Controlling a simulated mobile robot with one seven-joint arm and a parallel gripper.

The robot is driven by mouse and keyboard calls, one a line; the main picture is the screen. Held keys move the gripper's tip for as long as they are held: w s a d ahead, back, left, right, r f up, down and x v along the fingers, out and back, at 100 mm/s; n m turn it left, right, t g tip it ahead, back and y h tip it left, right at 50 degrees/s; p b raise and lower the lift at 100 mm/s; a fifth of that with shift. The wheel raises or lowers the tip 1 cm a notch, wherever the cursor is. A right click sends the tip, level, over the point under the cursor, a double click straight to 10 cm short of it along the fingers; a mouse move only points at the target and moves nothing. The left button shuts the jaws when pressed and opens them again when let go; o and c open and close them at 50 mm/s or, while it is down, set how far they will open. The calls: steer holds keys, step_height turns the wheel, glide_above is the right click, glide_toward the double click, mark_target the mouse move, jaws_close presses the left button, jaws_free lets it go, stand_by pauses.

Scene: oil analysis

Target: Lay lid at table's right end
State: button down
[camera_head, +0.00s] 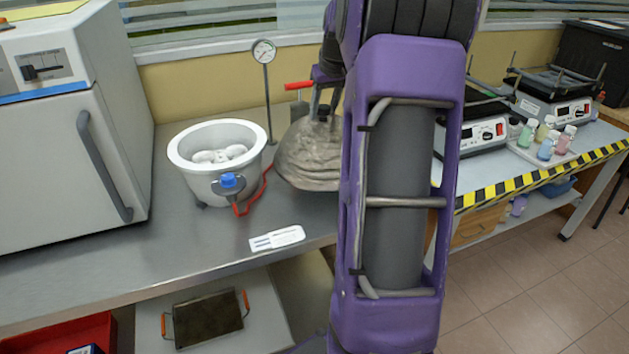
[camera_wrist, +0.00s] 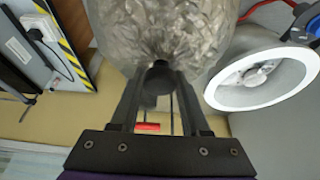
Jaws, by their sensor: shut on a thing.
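The lid (camera_head: 308,158) is a grey, rough metallic dome with a black knob on top. My gripper (camera_head: 323,108) is shut on that knob from above. In the wrist view the lid (camera_wrist: 165,28) fills the top middle, and the gripper's fingers (camera_wrist: 157,84) close on the knob. The lid hangs over the steel table (camera_head: 130,245), right of the open white bowl (camera_head: 180,160). I cannot tell how high it is above the tabletop. My purple arm hides the lid's right side and part of the table's right end.
A dial gauge (camera_head: 264,52) on a thin post stands behind the bowl. A blue-capped fitting (camera_head: 229,181) with a red tube is at the bowl's front. A white card (camera_head: 277,238) lies near the front edge. A striped-edge bench (camera_head: 527,181) with hotplates and bottles stands right.

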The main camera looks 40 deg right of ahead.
step_height(320, 180, down, 10)
steer(key=shift+d+r+b, duration=0.1)
steer(key=shift+b, duration=0.7)
steer(key=shift+c, duration=1.9)
jaws_free()
steer(key=shift+f, duration=0.2)
steer(key=shift+r, duration=0.3)
steer(key=p+v, duration=0.1)
steer(key=v, duration=1)
steer(key=shift+s+r, duration=0.3)
